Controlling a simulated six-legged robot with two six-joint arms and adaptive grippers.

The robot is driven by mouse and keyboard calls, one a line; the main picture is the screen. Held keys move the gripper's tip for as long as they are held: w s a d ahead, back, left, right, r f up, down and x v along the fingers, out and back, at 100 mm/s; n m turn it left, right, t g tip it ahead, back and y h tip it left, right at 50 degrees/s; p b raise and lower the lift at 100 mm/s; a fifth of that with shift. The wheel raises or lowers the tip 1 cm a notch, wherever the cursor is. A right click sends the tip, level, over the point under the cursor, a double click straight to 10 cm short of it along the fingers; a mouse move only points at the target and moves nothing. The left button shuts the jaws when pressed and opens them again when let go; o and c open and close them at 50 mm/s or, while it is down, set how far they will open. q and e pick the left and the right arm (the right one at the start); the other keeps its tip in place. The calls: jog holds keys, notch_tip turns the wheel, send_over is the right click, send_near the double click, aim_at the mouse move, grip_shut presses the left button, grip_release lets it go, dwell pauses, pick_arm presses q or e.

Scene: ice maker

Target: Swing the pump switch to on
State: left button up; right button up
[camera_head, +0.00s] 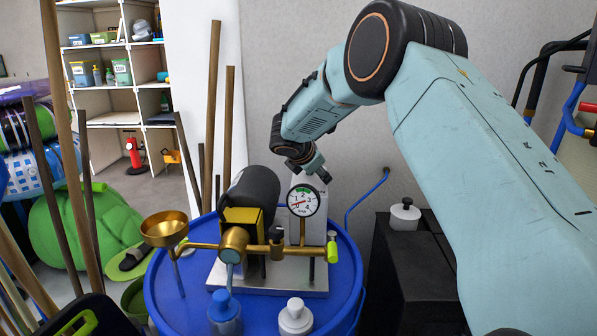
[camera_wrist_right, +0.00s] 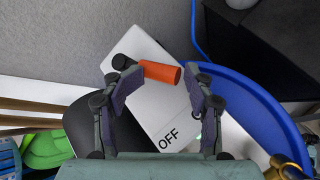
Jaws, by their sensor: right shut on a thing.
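The pump switch is a white box (camera_wrist_right: 150,112) with an orange lever (camera_wrist_right: 160,71) on a dark pivot (camera_wrist_right: 124,62). In the right wrist view the lever points right from the pivot. The word OFF (camera_wrist_right: 168,136) shows at the box's lower end; no ON label is visible. In the head view my right gripper (camera_head: 306,164) is at the white box behind the gauge (camera_head: 303,200), and the lever is hidden. My left gripper is not in view.
A blue drum (camera_head: 160,290) carries the pump with a dark motor (camera_head: 255,188), brass pipes, a brass funnel (camera_head: 165,230) and bottles. A black cabinet (camera_head: 410,280) stands at the right. Wooden poles stand at the left, before shelves (camera_head: 110,100).

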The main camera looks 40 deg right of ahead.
jog(key=shift+s+f, duration=0.25)
jog(key=shift+f, duration=0.05)
jog(key=shift+p+v, duration=0.45)
jog(key=shift+v, duration=0.7)
jog(key=shift+r+p+v, duration=0.25)
jog(key=shift+p+v, duration=0.35)
jog(key=shift+v, duration=1.6)
jog(key=shift+w, duration=0.2)
jog(key=shift+r, duration=0.1)
